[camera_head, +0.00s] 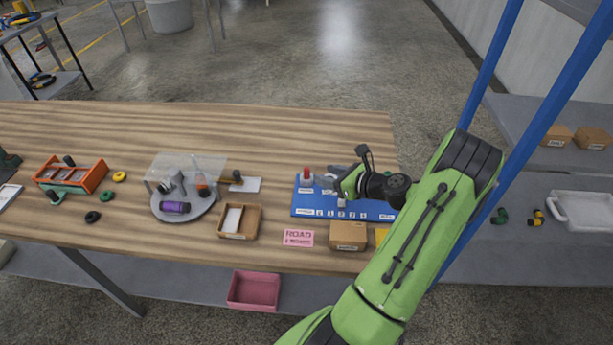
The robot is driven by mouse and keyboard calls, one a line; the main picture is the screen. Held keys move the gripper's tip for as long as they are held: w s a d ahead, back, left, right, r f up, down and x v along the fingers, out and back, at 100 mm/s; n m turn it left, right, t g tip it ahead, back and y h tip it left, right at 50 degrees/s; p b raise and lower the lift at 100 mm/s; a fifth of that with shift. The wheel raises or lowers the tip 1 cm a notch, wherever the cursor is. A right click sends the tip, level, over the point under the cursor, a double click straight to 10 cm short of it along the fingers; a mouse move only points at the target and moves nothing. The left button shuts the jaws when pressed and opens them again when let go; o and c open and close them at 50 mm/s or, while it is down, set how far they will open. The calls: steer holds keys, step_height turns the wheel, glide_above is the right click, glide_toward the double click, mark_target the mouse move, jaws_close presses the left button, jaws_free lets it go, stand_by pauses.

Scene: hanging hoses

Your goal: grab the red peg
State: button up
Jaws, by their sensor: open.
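The red peg (306,173) stands upright at the left end of a blue board (312,202) on the wooden table. A light grey base shows under the peg. My gripper (338,192) is over the middle of the blue board, to the right of the red peg and apart from it. It is open, and its fingers are small and partly dark in this view. My green arm reaches in from the lower right and hides the right part of the board. A grey part (326,182) shows between the peg and my gripper.
A cardboard box (348,235), a pink note (298,238) and a wooden tray (253,225) lie in front of the board. A clear cover (190,168) over a round tray stands to the left. A blue upright (557,95) rises at the right. The table behind the board is clear.

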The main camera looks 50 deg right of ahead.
mark_target(308, 169)
steer(key=b+x, duration=0.2)
steer(key=x, duration=0.9)
steer(key=shift+w+d, duration=0.1)
steer(key=shift+d, duration=0.05)
steer(key=shift+r, duration=0.15)
jaws_close()
